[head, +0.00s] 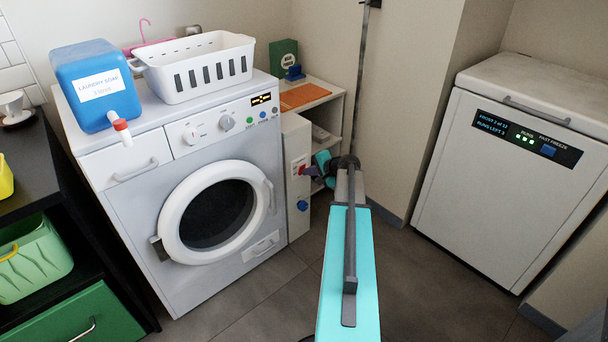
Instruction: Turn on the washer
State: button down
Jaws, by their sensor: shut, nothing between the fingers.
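The white washer (135,188) stands at the left with its round door (214,216) closed. My gripper (308,171) is small and dark in this view, to the right of the washer, in front of a narrow pale cabinet. It is shut and empty, apart from the washer's buttons. Whether it touches the cabinet I cannot tell.
A blue soap container (82,70) and white basket (204,75) sit on the washer. Shelves (338,108) stand behind; a chest freezer (500,190) stands right.

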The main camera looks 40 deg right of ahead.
jog(key=shift+w+r+p, duration=0.1)
jog(key=shift+r+p, duration=0.2)
jog(key=shift+r, duration=0.25)
jog(key=shift+a, duration=0.1)
jog(key=s+r+p, duration=0.1)
jog(key=s+r, duration=0.3)
jog(key=s, duration=0.9)
jog(key=shift+a+r+p, duration=0.2)
jog(key=shift+a+p, duration=0.15)
jog(key=shift+p, duration=0.05)
jog(key=shift+a, duration=0.15)
